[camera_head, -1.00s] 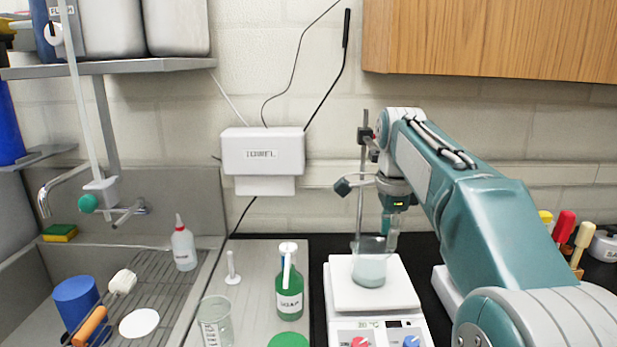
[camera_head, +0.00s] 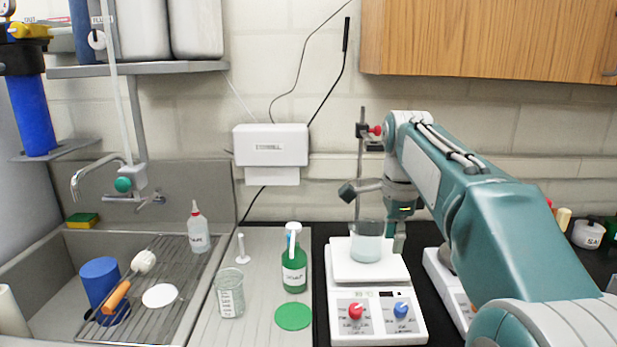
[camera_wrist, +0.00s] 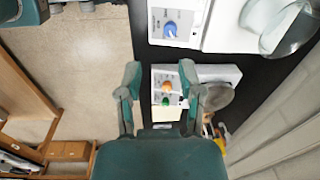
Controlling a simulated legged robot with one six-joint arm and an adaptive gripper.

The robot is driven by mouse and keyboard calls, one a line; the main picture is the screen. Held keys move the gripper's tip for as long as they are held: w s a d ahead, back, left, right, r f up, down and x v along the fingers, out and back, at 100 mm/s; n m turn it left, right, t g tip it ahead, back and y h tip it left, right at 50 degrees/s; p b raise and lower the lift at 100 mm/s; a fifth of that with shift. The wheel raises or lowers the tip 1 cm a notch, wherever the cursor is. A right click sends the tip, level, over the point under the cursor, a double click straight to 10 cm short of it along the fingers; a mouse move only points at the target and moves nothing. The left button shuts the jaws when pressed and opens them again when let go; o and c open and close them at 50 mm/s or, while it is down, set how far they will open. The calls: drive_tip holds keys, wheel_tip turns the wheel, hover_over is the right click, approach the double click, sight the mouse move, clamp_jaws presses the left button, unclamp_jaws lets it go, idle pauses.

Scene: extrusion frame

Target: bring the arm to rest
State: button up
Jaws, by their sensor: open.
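My arm reaches in from the lower right in the head view, bent at a raised elbow, with its end hanging down behind the right side of a white hotplate (camera_head: 340,265). My gripper (camera_wrist: 161,74) shows in the wrist view with its two teal fingers spread apart and nothing between them. Its fingertips are partly hidden in the head view. A glass beaker with pale contents (camera_head: 366,246) stands on the hotplate, just left of the gripper; I cannot tell how wide the gap is.
A second white device (camera_wrist: 215,75) lies beyond the fingers in the wrist view. A clamp stand (camera_head: 361,160) rises behind the hotplate. A green soap bottle (camera_head: 294,268) and an empty beaker (camera_head: 229,294) stand left, beside the sink rack. A wooden cabinet (camera_head: 490,40) hangs above.

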drive_tip(key=s+f+n+t, duration=0.1)
drive_tip(key=s+f+n, duration=0.3)
drive_tip(key=s, duration=0.4)
drive_tip(key=s+f+n+t, duration=0.2)
drive_tip(key=s+f+n, duration=0.2)
drive_tip(key=s+n, duration=0.3)
drive_tip(key=s+f+n+t, duration=0.2)
drive_tip(key=s+f+n, duration=0.2)
drive_tip(key=s, duration=0.6)
drive_tip(key=shift+s+f+n, duration=0.2)
drive_tip(key=shift+f+n, duration=0.15)
drive_tip(key=shift+n, duration=0.65)
drive_tip(key=shift+o, duration=0.3)
